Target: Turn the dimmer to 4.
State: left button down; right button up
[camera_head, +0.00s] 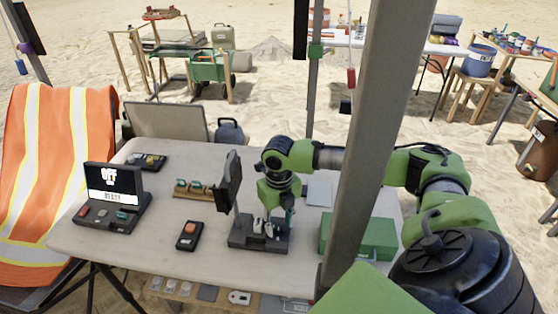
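My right gripper (274,222) points down at a dark stand (243,239) with small light parts on its base and an upright dark panel (229,181). The fingertips are close to those parts; contact and finger opening are too small to tell. No dial marked with numbers is readable, so I cannot tell which thing is the dimmer. A small black box (185,242) with an orange top piece lies left of the stand. A dark console (103,214) farther left has buttons and a screen (112,185) reading "OFF". My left gripper is not in view.
A wooden rack (211,195) with several small items and a dark panel (149,161) sit farther back. A green case (377,240) stands right of the stand, partly behind a grey post (367,120). The light tabletop (150,215) is bare between the console and black box.

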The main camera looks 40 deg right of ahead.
jog(key=shift+f, duration=0.1)
grip_shut()
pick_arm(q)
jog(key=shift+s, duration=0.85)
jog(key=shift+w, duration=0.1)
